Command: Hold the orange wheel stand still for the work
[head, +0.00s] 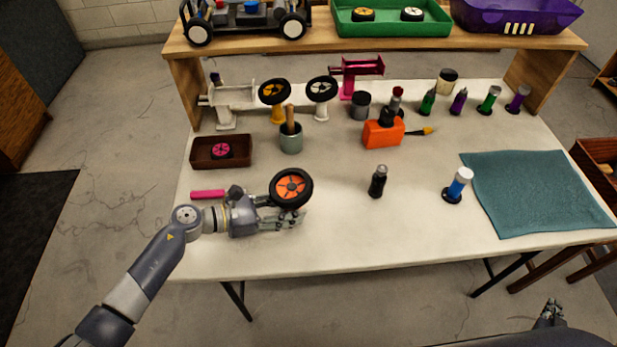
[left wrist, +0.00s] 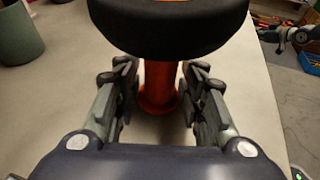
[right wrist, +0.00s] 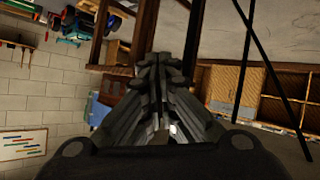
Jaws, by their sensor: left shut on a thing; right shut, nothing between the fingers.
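The orange wheel stand (left wrist: 158,95) stands upright on the table, its post and round foot showing between my left fingers in the left wrist view. A black tyre with an orange hub (head: 291,188) sits on top of it. In the head view the wheel and gripper hide most of the stand. My left gripper (head: 285,213) is shut on the stand's post, low under the tyre. My right gripper (head: 552,308) is shut and empty, off the table's front right side; its closed fingers also show in the right wrist view (right wrist: 163,70).
A magenta bar (head: 208,194) lies behind my left wrist. A grey-green cup (head: 291,140) and a brown tray (head: 206,163) stand behind the wheel. A dark bottle (head: 377,182) and a blue-and-white bottle (head: 457,186) stand to the right. The table's front middle is clear.

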